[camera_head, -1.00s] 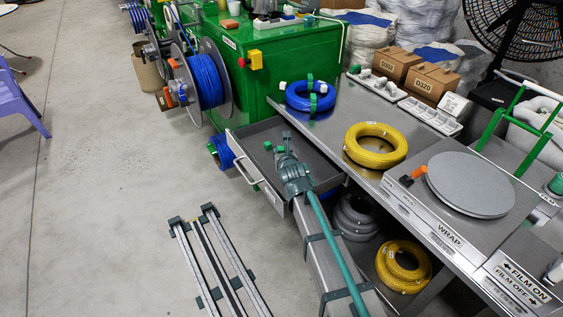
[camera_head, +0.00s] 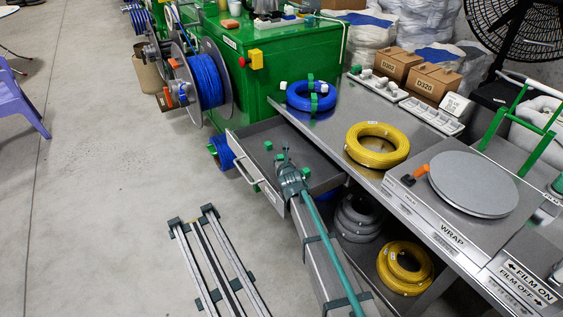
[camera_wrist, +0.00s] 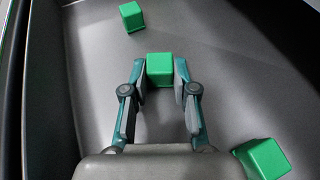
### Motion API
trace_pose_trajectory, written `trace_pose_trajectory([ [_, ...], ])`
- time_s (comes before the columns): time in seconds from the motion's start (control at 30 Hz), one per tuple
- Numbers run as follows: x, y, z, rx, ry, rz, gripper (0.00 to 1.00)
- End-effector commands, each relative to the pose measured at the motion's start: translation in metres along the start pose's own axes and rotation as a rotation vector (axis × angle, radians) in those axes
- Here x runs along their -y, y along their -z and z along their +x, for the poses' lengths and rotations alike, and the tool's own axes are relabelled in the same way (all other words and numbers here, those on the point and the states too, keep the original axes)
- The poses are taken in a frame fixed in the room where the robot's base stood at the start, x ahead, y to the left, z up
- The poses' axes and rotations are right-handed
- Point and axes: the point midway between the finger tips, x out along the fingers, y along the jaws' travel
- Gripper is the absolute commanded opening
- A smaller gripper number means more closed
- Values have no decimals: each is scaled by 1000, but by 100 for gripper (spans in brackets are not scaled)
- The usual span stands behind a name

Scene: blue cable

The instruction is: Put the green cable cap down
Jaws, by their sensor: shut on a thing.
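A green cable cap (camera_wrist: 160,68) sits between the fingertips of my gripper (camera_wrist: 160,82) in the wrist view, with a finger against each side. My gripper is shut on it, over the grey floor of the open drawer (camera_wrist: 215,50). I cannot tell whether the cap touches the floor. In the head view my gripper (camera_head: 286,160) reaches into the drawer (camera_head: 325,170); the held cap is small there. Two other green caps lie loose in the drawer, one at the upper left (camera_wrist: 131,16) and one at the lower right (camera_wrist: 262,160) in the wrist view.
The drawer's dark side wall (camera_wrist: 62,80) runs along the left of the wrist view. A metal counter (camera_head: 335,130) with a blue coil (camera_head: 312,96) and a yellow coil (camera_head: 377,145) stands beside the drawer. Bare drawer floor lies around the held cap.

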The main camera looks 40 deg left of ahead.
Motion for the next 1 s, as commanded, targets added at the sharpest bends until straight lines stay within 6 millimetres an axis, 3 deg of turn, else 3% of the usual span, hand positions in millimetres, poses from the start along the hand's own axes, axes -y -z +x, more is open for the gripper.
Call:
trace_pose_trajectory([
  [0.27, 0, 2, 1, 0, 0, 0, 13],
  [0.3, 0, 3, 1, 0, 0, 1, 29],
  [0.47, 0, 3, 1, 0, 0, 1, 52],
  [0.87, 0, 0, 0, 0, 0, 0, 52],
  [1.0, 0, 0, -14, -1, 0, 0, 52],
])
